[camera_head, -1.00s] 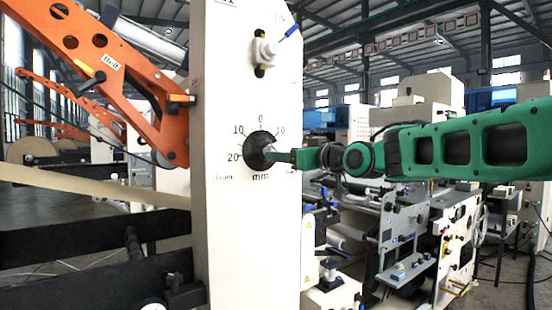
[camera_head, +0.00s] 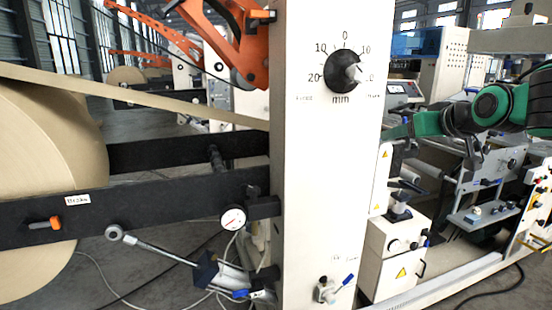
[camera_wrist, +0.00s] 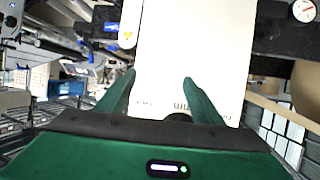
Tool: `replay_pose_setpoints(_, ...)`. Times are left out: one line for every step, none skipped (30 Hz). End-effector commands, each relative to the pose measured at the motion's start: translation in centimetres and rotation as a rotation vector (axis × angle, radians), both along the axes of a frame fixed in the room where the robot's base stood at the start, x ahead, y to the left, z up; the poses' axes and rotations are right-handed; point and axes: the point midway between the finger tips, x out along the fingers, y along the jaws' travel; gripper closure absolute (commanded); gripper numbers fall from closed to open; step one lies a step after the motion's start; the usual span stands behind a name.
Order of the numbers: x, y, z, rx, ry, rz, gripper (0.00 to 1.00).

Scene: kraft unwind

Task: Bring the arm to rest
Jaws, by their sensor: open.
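The black dial knob (camera_head: 342,70) sits on the cream column, with a printed scale marked in mm around it. A pale mark shows on the right part of its face. My green gripper (camera_head: 388,136) is at the column's right edge in the head view, lower right of the knob and apart from it. In the wrist view my gripper (camera_wrist: 159,79) shows two green fingers spread apart with nothing between them. The cream column (camera_wrist: 190,50) fills the view behind them. A dark round part at the gripper's base is mostly hidden.
A large kraft roll (camera_head: 40,150) stands at the left, with black rails (camera_head: 150,207) running to the column. A pressure gauge (camera_head: 233,219) and an orange arm (camera_head: 235,40) are beside the column. Machines stand behind my arm at the right.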

Motion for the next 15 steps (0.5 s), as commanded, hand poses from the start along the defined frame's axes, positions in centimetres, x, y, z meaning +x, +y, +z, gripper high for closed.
replay_pose_setpoints(-1.7, -1.2, -2.4, 0.005, 0.075, -0.039, 0.39)
replay_pose_setpoints(-2.7, -2.0, -3.9, 0.008, 0.124, -0.063, 0.39)
replay_pose_setpoints(-4.3, -2.9, -5.8, 0.014, 0.187, -0.096, 0.39)
replay_pose_setpoints(-5.5, -3.6, -7.2, 0.019, 0.235, -0.121, 0.39)
replay_pose_setpoints(-6.8, -4.3, -8.6, 0.026, 0.284, -0.148, 0.39)
replay_pose_setpoints(-8.5, -5.1, -10.4, 0.035, 0.346, -0.181, 0.39)
replay_pose_setpoints(-9.9, -5.6, -11.7, 0.043, 0.393, -0.205, 0.39)
replay_pose_setpoints(-11.3, -6.1, -12.9, 0.051, 0.44, -0.229, 0.39)
replay_pose_setpoints(-13.3, -6.7, -14.5, 0.064, 0.504, -0.264, 0.39)
replay_pose_setpoints(-14.9, -7.1, -15.7, 0.075, 0.551, -0.289, 0.39)
replay_pose_setpoints(-16.5, -7.4, -16.8, 0.087, 0.598, -0.315, 0.39)
replay_pose_setpoints(-18.7, -7.8, -18.2, 0.102, 0.661, -0.349, 0.39)
replay_pose_setpoints(-20.3, -8.0, -19.2, 0.114, 0.708, -0.373, 0.39)
replay_pose_setpoints(-22.0, -8.1, -20.2, 0.128, 0.755, -0.398, 0.39)
replay_pose_setpoints(-24.2, -8.2, -21.4, 0.147, 0.816, -0.431, 0.39)
